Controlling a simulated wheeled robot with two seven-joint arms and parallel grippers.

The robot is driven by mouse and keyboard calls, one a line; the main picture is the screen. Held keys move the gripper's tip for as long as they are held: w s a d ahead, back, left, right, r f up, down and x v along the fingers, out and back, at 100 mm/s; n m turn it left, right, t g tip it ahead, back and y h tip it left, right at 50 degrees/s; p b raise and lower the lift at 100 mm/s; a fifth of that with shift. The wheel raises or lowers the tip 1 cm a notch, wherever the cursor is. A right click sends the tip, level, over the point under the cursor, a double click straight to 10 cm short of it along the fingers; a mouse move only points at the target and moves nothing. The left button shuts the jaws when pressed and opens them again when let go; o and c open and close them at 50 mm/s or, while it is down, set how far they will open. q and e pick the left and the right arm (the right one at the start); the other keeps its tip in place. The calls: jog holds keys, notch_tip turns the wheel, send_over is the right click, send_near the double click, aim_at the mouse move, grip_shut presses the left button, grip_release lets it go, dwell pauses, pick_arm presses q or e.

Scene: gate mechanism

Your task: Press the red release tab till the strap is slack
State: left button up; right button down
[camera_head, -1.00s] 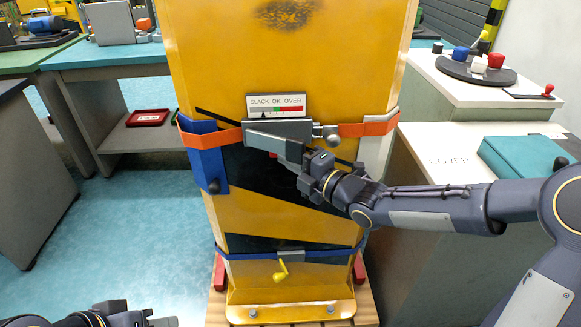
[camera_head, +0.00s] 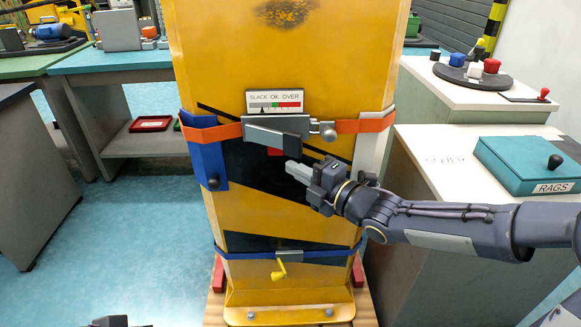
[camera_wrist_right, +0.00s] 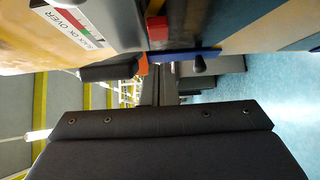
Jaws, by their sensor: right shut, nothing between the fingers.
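The orange strap (camera_head: 359,126) runs across the yellow cabinet (camera_head: 290,65) through a grey buckle (camera_head: 296,127) with a lever. The red release tab (camera_head: 275,151) shows just below the lever; a red block, likely the tab, also shows in the right wrist view (camera_wrist_right: 157,29). The gauge (camera_head: 275,101) above the buckle reads SLACK, OK, OVER; its small dark pointer is on the SLACK side. My right gripper (camera_head: 290,168) is shut and empty, just below and right of the tab, seemingly apart from it. Only a dark bit of my left gripper (camera_head: 110,321) shows at the bottom edge.
A blue sleeve (camera_head: 207,155) wraps the cabinet's left edge, and a white guard (camera_head: 369,150) its right edge. A lower blue strap (camera_head: 330,254) has a yellow crank (camera_head: 280,271). A teal RAGS box (camera_head: 525,163) sits on the right bench. The floor at left is clear.

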jog(key=v, duration=0.7)
jog(key=shift+s+p, duration=0.25)
jog(key=shift+p, duration=0.05)
jog(key=shift+d+r, duration=0.1)
jog(key=shift+d, duration=0.1)
